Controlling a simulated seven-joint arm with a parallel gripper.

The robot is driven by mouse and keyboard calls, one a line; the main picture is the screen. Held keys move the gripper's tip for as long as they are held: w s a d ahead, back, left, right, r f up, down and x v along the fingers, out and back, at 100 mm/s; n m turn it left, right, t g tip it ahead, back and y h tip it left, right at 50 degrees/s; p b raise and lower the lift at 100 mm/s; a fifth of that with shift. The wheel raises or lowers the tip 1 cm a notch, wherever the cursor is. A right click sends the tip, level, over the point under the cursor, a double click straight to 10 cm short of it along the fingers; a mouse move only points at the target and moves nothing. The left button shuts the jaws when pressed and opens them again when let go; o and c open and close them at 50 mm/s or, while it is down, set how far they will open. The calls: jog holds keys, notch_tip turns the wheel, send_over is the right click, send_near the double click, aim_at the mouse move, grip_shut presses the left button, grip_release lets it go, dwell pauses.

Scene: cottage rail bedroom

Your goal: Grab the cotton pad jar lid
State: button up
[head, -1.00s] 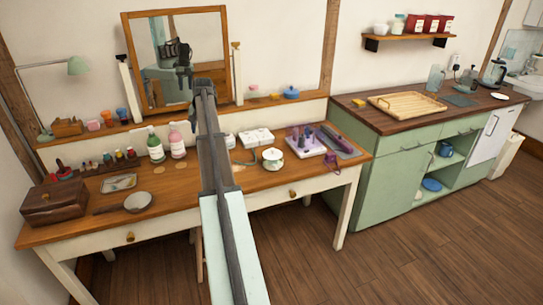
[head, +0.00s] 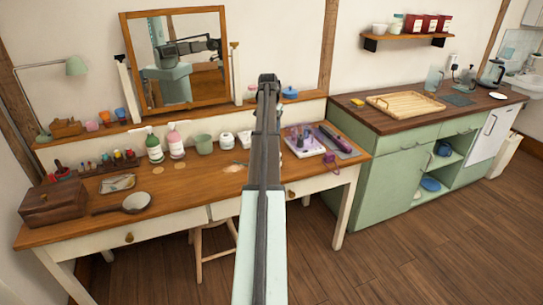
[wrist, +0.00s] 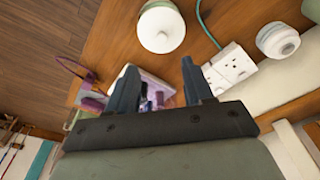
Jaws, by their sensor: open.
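A round white jar lid with a small knob (wrist: 161,28) shows at the top of the wrist view, on its jar on the wooden dressing table. In the head view my arm hides this jar. My gripper (wrist: 157,80) is open, its two dark fingers apart with nothing held between them. The lid lies beyond the fingertips in the wrist view, apart from them. A smaller white lidded jar (wrist: 278,40) stands to the right there; it also shows in the head view (head: 226,140). I cannot tell for certain which is the cotton pad jar.
A white socket block (wrist: 232,66) and a teal cable lie near the lid. A tray with purple items (head: 303,142) stands at the table's right. A mint cup (head: 203,143) and pump bottles (head: 176,142) stand left of my arm. A mirror (head: 178,58) stands behind.

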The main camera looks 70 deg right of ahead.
jog(key=f, duration=0.3)
jog(key=d+f, duration=0.1)
jog(key=f, duration=0.6)
jog(key=shift+w+d+f, duration=0.2)
jog(key=shift+w+f, duration=0.05)
jog(key=shift+f, duration=0.15)
grip_shut()
